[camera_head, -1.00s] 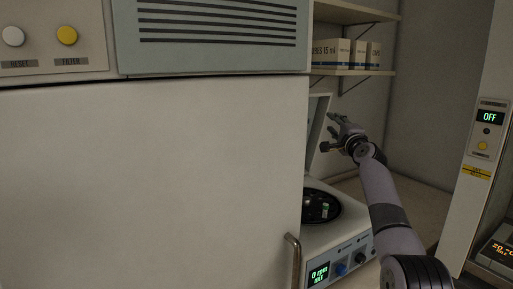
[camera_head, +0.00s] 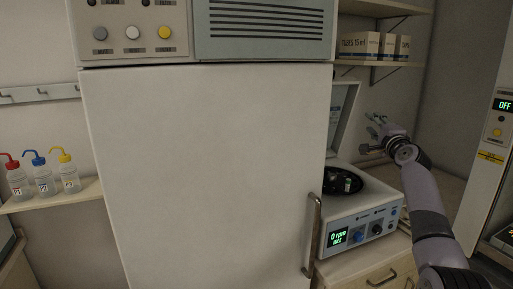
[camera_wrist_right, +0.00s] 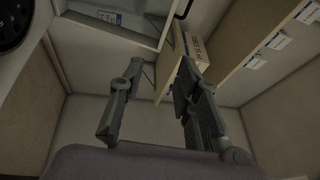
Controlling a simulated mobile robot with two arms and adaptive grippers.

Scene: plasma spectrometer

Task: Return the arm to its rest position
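My right arm (camera_head: 425,205) reaches up from the lower right in the head view. Its gripper (camera_head: 372,130) is raised above and to the right of the open centrifuge (camera_head: 358,212), clear of it. In the right wrist view the two fingers of the gripper (camera_wrist_right: 155,85) stand apart with nothing between them. The centrifuge lid (camera_head: 343,115) is up. A small tube with a green-white look (camera_head: 348,185) sits in its dark rotor bowl. The display reads 0 rpm. My left gripper is not in view.
A large white cabinet (camera_head: 205,170) with a vertical handle (camera_head: 312,235) fills the middle. Wall shelves with tube boxes (camera_head: 375,46) are behind the right gripper. Wash bottles (camera_head: 43,175) stand on a shelf at left. A panel reading OFF (camera_head: 502,105) is at far right.

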